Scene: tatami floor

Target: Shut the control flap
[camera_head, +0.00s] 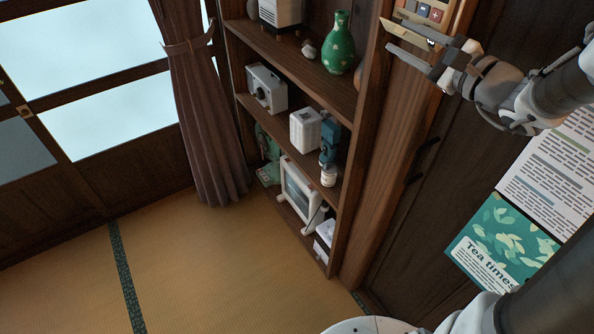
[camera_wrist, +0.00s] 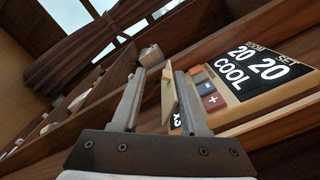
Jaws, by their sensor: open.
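The control panel (camera_wrist: 262,78) is a beige wall unit in the wrist view, with a dark display reading 20, 20 and COOL. The panel's lower part shows at the top of the head view (camera_head: 428,12). The control flap (camera_wrist: 168,100) is a thin beige plate standing out from the panel, so it is open. My gripper (camera_head: 387,35) is open in front of the panel. In the wrist view, the flap shows between its two fingers (camera_wrist: 153,85); I cannot tell whether either finger touches it.
A wooden shelf unit (camera_head: 352,190) stands left of the panel, holding a green vase (camera_head: 339,42), a white camera-like box (camera_head: 266,88) and other items. A green poster (camera_head: 500,243) hangs on the wall at right. The tatami floor (camera_head: 200,265) is clear.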

